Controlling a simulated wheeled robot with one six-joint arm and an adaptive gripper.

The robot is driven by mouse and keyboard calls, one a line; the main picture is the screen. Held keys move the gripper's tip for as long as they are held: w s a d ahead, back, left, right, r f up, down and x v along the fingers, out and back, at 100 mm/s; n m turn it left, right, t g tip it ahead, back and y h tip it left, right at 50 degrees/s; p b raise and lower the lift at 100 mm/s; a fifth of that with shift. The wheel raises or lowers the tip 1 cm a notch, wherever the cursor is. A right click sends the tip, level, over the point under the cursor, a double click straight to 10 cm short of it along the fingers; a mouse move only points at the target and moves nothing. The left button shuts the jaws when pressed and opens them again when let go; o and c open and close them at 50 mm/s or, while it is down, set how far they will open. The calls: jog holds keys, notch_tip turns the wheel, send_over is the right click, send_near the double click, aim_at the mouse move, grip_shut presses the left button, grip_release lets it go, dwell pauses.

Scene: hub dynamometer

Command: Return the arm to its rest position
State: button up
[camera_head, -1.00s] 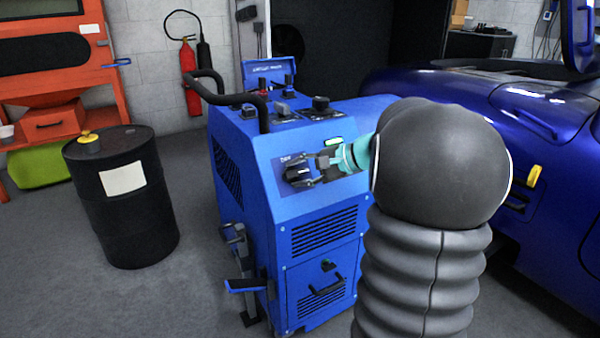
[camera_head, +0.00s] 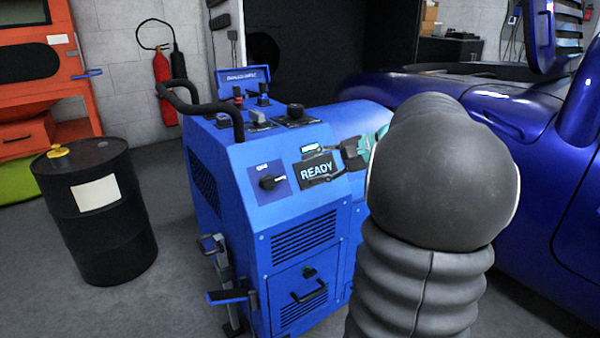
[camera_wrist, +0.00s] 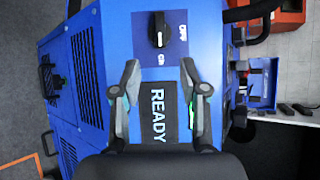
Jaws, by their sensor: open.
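My gripper (camera_head: 318,166) is open and empty in front of the blue machine's front panel, to the right of the black rotary knob (camera_head: 272,183). In the wrist view, my gripper's two fingers (camera_wrist: 166,80) are spread on either side of the READY display (camera_wrist: 157,112). The knob (camera_wrist: 159,30) lies beyond the fingertips and clear of them. Its white mark points toward the ON label. The READY display (camera_head: 317,172) is partly covered by the fingers in the head view. My dark arm hides the machine's right side.
The blue machine (camera_head: 300,240) has a black handle (camera_head: 205,107) and a lever at its left. A black drum (camera_head: 105,235) stands to the left. A blue car (camera_head: 535,190) is close on the right. Grey floor is clear between drum and machine.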

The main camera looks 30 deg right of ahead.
jog(key=shift+s+d+r, duration=0.2)
jog(key=shift+s+d, duration=0.1)
jog(key=shift+s, duration=0.1)
dwell(0.3)
jog(key=s+a+f+n+g+h, duration=0.1)
jog(key=s+a+f+g+h, duration=0.1)
jog(key=s+f+g, duration=0.3)
jog(key=s+a+f+n+h, duration=0.1)
jog(key=s+a+f+h, duration=0.2)
jog(key=f, duration=0.4)
jog(key=s+a+r+n+h, duration=0.1)
jog(key=s+a+n, duration=0.4)
jog(key=a, duration=0.5)
jog(key=s+a+r+n+t+h, duration=0.1)
jog(key=s+a+n+h, duration=0.1)
jog(key=s+a+n, duration=0.4)
jog(key=a+n, duration=0.1)
jog(key=a, duration=0.2)
jog(key=shift+s+a+p, duration=0.25)
jog(key=shift+a+p, duration=0.1)
jog(key=shift+a, duration=0.05)
